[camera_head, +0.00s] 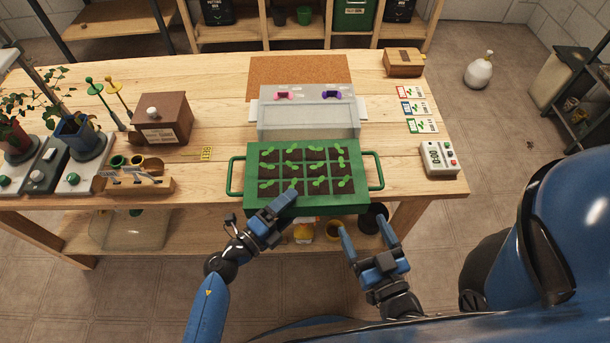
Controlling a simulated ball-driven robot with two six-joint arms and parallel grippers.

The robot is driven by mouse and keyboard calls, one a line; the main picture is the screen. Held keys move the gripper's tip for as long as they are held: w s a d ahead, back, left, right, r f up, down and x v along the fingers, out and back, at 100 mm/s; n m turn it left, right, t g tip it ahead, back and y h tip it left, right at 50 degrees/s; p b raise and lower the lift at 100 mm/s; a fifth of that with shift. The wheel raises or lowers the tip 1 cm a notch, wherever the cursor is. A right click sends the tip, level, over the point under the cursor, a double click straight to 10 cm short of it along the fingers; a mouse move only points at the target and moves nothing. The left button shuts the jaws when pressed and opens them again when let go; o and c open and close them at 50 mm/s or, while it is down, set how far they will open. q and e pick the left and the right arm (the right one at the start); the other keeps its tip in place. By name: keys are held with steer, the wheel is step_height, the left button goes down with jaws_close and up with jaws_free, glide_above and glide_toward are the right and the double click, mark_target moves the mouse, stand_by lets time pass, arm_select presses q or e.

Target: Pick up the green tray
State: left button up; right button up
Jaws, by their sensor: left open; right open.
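The green tray (342,206) sits at the front edge of the wooden table, with seedlings in dark soil cells and a loop handle at each end. My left gripper (281,203) is in front of the tray, left of its middle, and its fingertips overlap the tray's front edge in the picture. I cannot tell whether they touch it. It is open. My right gripper (363,232) is open and empty, in front of the table and below the tray's right part. Neither gripper is at a handle.
Behind the tray stands a grey box (308,117) with pink and purple knobs. A white timer (438,158) is to the right, with seed packets (416,108) behind it. A wooden tool holder (135,184) and a brown box (162,118) stand left.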

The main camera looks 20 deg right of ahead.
arm_select(q)
steer(key=shift+c, duration=0.3)
jaws_close()
steer(key=shift+w+r, duration=0.1)
steer(key=shift+r, duration=0.1)
